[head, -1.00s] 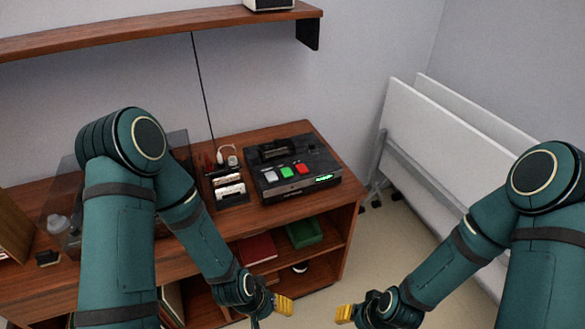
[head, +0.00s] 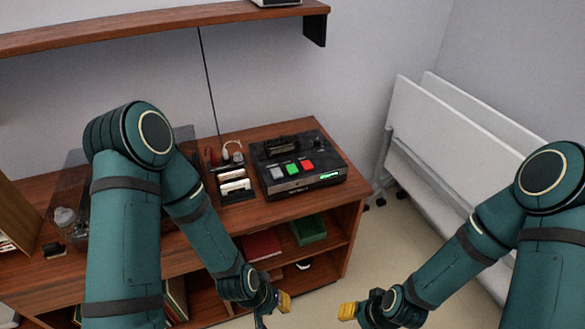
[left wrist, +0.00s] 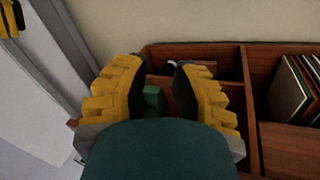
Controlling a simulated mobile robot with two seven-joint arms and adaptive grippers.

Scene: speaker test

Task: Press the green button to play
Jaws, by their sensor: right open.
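A black player (head: 275,188) stands on the wooden cabinet's top, at its right end. Its top has a green button (head: 292,170) between a grey one (head: 277,173) and a red one (head: 308,166); a green display (head: 331,176) glows at its front right. My left gripper (head: 284,302) is low in front of the cabinet, well short of the player; in the left wrist view its yellow-padded fingers (left wrist: 158,88) are apart with nothing held. My right gripper (head: 347,311) is open and empty, low over the floor, right of the left one. Neither touches the player.
The cabinet (head: 333,203) has open shelves with a green bin (head: 308,230) and a red item (head: 262,246). A wall shelf (head: 180,23) hangs above. White folded panels (head: 440,130) lean at right.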

